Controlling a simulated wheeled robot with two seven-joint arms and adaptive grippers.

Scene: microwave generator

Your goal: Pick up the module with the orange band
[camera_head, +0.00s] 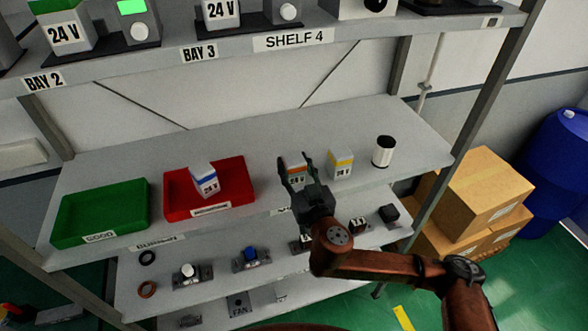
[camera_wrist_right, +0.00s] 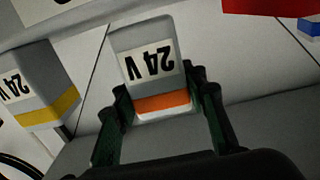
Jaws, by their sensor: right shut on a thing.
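The module with the orange band (camera_wrist_right: 162,104) is a white block with a "24 V" label; it fills the middle of the right wrist view. In the head view the module (camera_head: 296,172) is on the middle shelf, partly hidden by my right gripper. My right gripper (camera_head: 296,168) has its fingers on either side of the module and is shut on it. The fingers also show in the right wrist view (camera_wrist_right: 160,108). I cannot tell whether the module is touching the shelf. My left gripper is not in view.
A yellow-banded module (camera_head: 340,164) stands close to the right, with a white and black cylinder (camera_head: 384,151) beyond it. A red tray (camera_head: 240,180) holding a blue-banded module (camera_head: 204,180) and a green tray (camera_head: 130,206) are to the left. The upper shelf (camera_head: 350,34) overhangs behind.

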